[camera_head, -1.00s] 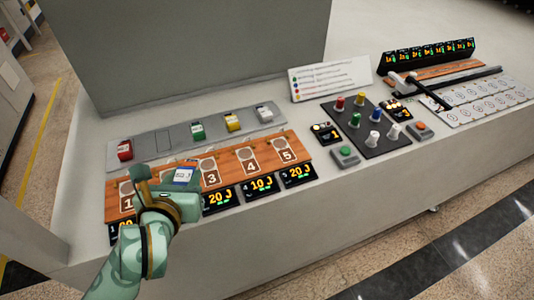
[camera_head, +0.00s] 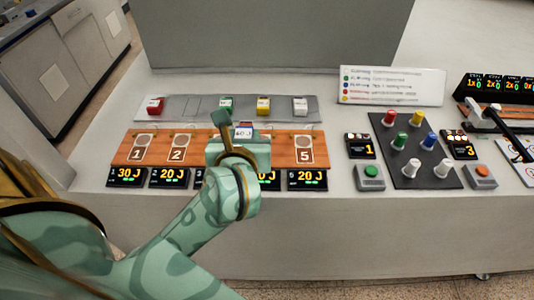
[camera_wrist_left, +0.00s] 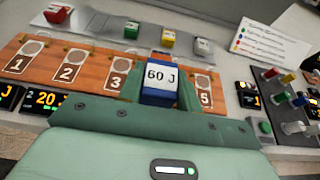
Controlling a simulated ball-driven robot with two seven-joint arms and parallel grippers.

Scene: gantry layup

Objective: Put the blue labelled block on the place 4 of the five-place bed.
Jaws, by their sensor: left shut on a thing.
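The blue block (camera_wrist_left: 157,97) with a white "60 J" label is between the fingers of my left gripper (camera_wrist_left: 160,92), which is shut on it. In the head view, the block (camera_head: 243,132) shows just above my left gripper (camera_head: 241,142). The five-place bed (camera_head: 124,152) is an orange-brown wooden board with round places. Places 1, 2 and 5 show in the head view; place 3 (camera_wrist_left: 116,66) shows in the wrist view. The block and gripper are over the stretch between 3 and 5 and hide place 4. Whether the block touches the bed cannot be told.
Behind the bed, a grey rack (camera_head: 184,103) holds red, green, yellow and white-grey blocks. Small displays (camera_head: 127,177) line the bed's front edge. To the right are a dark panel of coloured knobs (camera_head: 405,170), a green button (camera_head: 371,172) and a standing legend sign (camera_head: 392,86).

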